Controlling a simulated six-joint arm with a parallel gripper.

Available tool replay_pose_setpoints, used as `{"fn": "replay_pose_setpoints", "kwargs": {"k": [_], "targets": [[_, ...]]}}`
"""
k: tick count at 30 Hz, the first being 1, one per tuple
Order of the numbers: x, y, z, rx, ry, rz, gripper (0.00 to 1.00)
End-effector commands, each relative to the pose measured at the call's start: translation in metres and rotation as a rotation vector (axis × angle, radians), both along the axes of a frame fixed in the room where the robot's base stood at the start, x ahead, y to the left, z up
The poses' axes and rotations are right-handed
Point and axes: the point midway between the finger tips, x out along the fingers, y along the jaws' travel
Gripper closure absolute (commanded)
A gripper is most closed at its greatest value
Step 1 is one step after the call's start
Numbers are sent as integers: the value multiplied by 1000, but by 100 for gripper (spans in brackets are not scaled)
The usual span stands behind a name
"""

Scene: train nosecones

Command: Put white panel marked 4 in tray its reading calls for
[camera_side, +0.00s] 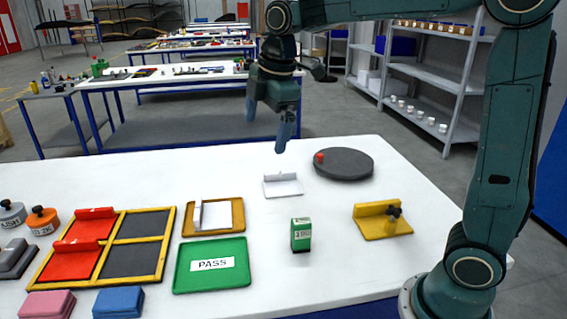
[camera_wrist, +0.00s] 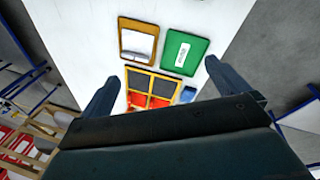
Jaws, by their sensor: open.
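A white L-shaped panel (camera_side: 283,187) stands on the white table below my gripper; no number on it is readable. A second white panel (camera_side: 213,215) lies in an orange-yellow tray (camera_side: 236,228), which also shows in the wrist view (camera_wrist: 122,50). The green tray (camera_side: 184,283) has a PASS label and shows in the wrist view (camera_wrist: 203,46). A small green and white box (camera_side: 300,234) stands right of that tray; its markings are too small to read. My gripper (camera_side: 285,138) is open and empty above the table's far edge; its fingers show apart in the wrist view (camera_wrist: 166,86).
A yellow-framed rack (camera_side: 172,225) holds red panels (camera_side: 80,262) in its left compartments. A dark round plate (camera_side: 344,164) bears a red knob. A yellow bracket with a black knob (camera_side: 382,224) is at right.

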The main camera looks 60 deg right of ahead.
Motion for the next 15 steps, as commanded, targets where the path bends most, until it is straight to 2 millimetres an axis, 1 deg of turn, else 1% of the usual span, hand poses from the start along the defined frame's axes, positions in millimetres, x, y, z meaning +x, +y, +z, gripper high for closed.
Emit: {"fn": "replay_pose_setpoints", "kwargs": {"k": [1,6,11,15], "targets": [[-15,-1,5,15,-16,-58,0],[-59,-2,11,73,-59,-261,0],[-100,-3,11,136,-99,-452,0],[-135,-4,6,196,-133,-615,0]]}}
